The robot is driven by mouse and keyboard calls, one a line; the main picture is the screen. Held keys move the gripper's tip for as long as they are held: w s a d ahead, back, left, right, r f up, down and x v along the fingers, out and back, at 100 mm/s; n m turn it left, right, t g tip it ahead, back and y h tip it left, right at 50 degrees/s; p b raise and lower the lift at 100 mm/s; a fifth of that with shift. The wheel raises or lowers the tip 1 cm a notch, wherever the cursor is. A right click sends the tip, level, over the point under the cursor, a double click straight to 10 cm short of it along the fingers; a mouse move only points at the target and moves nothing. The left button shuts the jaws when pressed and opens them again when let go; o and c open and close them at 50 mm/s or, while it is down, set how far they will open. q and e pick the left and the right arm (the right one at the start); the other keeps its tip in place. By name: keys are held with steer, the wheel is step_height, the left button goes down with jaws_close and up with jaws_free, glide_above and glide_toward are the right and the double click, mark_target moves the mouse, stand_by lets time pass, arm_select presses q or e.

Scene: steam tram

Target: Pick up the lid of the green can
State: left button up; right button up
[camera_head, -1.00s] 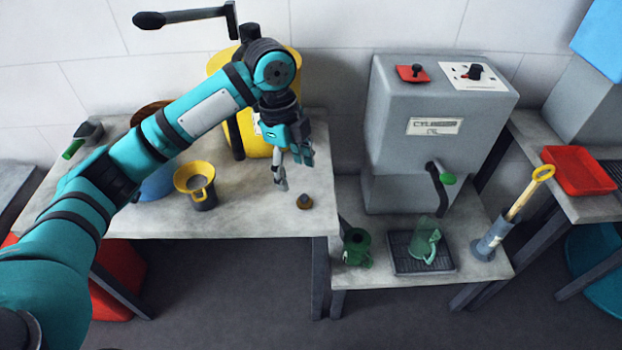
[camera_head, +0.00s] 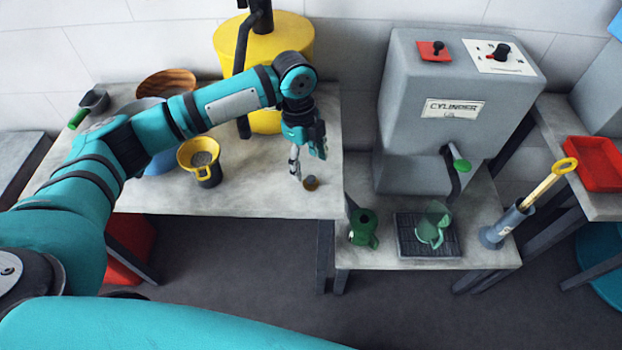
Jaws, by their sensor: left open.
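The small green can (camera_head: 364,229) stands on the lower table, left of the drip tray, with a dark opening in its top. A small round brownish piece with a knob (camera_head: 311,184) lies on the higher table near its front right edge. It looks like the lid, but I cannot be sure. My left gripper (camera_head: 308,162) is open and empty, pointing down just above and behind this piece. One finger is close to its left side; contact cannot be told. My right gripper is not in view.
A green jug (camera_head: 434,226) stands on the black drip tray (camera_head: 405,247) under the grey cylinder-oil tank's (camera_head: 400,135) tap. A yellow-rimmed pot (camera_head: 203,168) and yellow drum (camera_head: 270,115) are on the higher table. A grey tube with a yellow-handled tool (camera_head: 505,228) stands right.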

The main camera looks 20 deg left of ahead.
mark_target(311, 176)
arm_select(q)
steer(key=shift+f, duration=0.35)
steer(key=f, duration=0.3)
steer(key=shift+s+d+f+p, duration=0.2)
steer(key=shift+d+f+p, duration=0.1)
steer(key=shift+d+p, duration=0.1)
steer(key=shift+d+f, duration=0.1)
steer(key=shift+f, duration=0.35)
steer(key=c, duration=0.8)
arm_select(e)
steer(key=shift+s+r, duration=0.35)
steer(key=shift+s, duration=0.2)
